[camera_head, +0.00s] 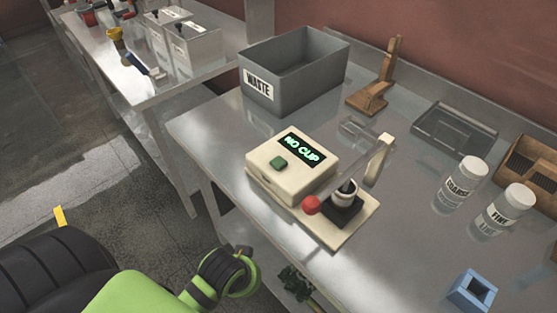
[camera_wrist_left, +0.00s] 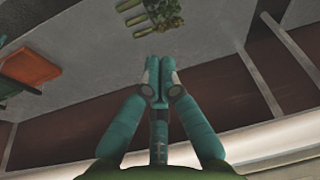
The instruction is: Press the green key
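A dark display (camera_head: 304,149) beside the key reads "NO CUP" in green letters. My left gripper (camera_wrist_left: 159,76) shows in the left wrist view with its teal fingers together and nothing visible between them. In the head view, a green and black arm of mine is at the lower left, below and in front of the table edge, well apart from the key. My right gripper is in neither view.
A red knob (camera_head: 311,204) and a small black holder with a cup-like part (camera_head: 343,200) stand in front of the machine. A grey waste bin (camera_head: 292,75) is behind it.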

